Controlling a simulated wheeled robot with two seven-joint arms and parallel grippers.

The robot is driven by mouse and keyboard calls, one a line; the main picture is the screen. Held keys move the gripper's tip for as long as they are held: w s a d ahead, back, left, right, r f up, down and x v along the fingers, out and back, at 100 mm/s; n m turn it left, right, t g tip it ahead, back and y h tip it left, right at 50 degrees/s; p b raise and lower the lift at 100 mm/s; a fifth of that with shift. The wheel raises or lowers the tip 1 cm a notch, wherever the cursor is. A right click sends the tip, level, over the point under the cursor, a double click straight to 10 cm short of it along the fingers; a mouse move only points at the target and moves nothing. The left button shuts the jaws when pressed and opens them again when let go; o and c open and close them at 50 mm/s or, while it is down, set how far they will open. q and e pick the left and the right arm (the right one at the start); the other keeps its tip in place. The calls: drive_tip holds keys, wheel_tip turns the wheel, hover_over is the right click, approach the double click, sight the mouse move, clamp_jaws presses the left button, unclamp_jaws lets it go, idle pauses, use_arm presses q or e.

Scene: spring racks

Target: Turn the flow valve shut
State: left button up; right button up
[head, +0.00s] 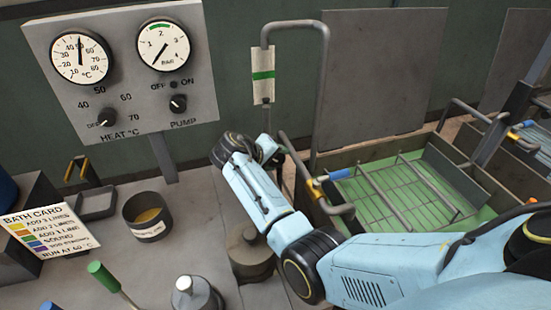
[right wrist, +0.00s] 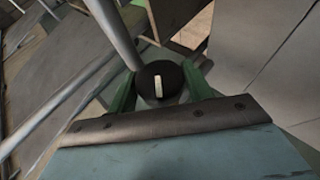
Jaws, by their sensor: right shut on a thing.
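The flow valve shows in the right wrist view as a round black knob (right wrist: 158,72) with a pale pointer line, which stands nearly upright in that picture. My right gripper (right wrist: 160,84) has its green fingers on either side of the knob and is shut on it. In the head view my right arm reaches to the pipe below the flow tube (head: 263,75), a clear tube with a green band. There the arm hides the valve and the fingertips. My left gripper is not in view.
A gauge panel (head: 130,112) with two dials and two knobs stands at the left. A green-floored tank (head: 395,165) with a rack and blue-gripped handle lies at the right. A cup (head: 147,230), a bath card (head: 45,235) and a green-handled tool (head: 103,277) are on the bench.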

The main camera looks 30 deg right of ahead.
drive_tip(key=shift+r+y+p, duration=0.2)
drive_tip(key=shift+y+p, duration=0.1)
drive_tip(key=shift+p, duration=0.45)
drive_tip(key=y+p, duration=0.2)
drive_tip(key=p, duration=0.1)
drive_tip(key=m+y+p, duration=0.1)
drive_tip(key=y+p, duration=0.1)
drive_tip(key=p, duration=0.2)
drive_tip(key=t+y+p, duration=0.1)
drive_tip(key=y+p, duration=0.1)
drive_tip(key=p, duration=0.2)
drive_tip(key=shift+s+d+m, duration=0.1)
drive_tip(key=shift+s+m, duration=0.2)
drive_tip(key=shift+m, duration=0.1)
drive_tip(key=shift+f+y+p, duration=0.35)
drive_tip(key=shift+y+p, duration=0.5)
drive_tip(key=shift+y, duration=0.25)
drive_tip(key=shift+t, duration=0.3)
drive_tip(key=o, duration=0.9)
drive_tip(key=shift+o, duration=0.2)
drive_tip(key=shift+w+d+r, duration=0.1)
drive_tip(key=shift+w+r, duration=0.15)
drive_tip(key=shift+w+d+r, duration=0.1)
drive_tip(key=shift+d+r, duration=0.05)
drive_tip(key=shift+r, duration=0.1)
